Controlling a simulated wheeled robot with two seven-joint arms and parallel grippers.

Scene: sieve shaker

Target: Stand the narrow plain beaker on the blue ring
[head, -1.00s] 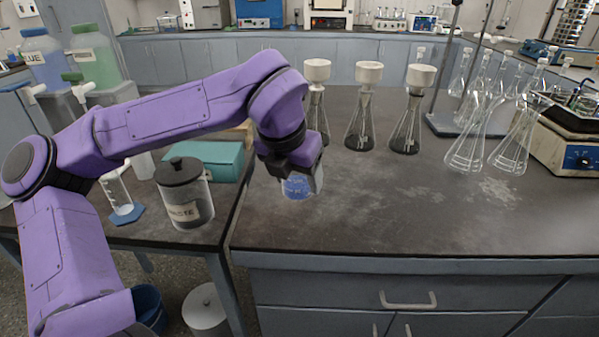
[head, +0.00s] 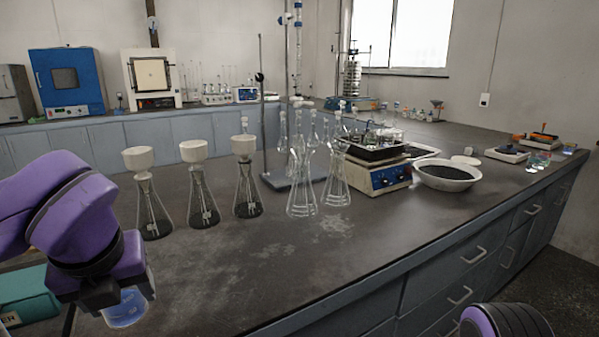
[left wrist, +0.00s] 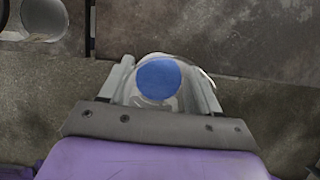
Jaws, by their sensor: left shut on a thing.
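My left gripper (head: 112,298) is at the lower left of the head view, shut on a clear glass beaker (head: 126,312) with blue showing in it. The beaker hangs upright or nearly so, in front of the dark bench top. In the left wrist view the beaker (left wrist: 158,98) sits between both fingers, with a round blue patch in its middle. I cannot tell whether this is the narrow plain beaker. Small glassware with bluish and reddish colour (head: 540,160) stands at the far right of the bench. I cannot make out a blue ring there for sure. My right gripper is out of view.
Several flasks with white funnels (head: 196,180) stand on the bench near the left gripper. Clear conical flasks (head: 302,195), a hot plate (head: 378,177) and a white bowl of dark material (head: 447,176) stand farther right. The front strip of bench top (head: 300,265) is clear.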

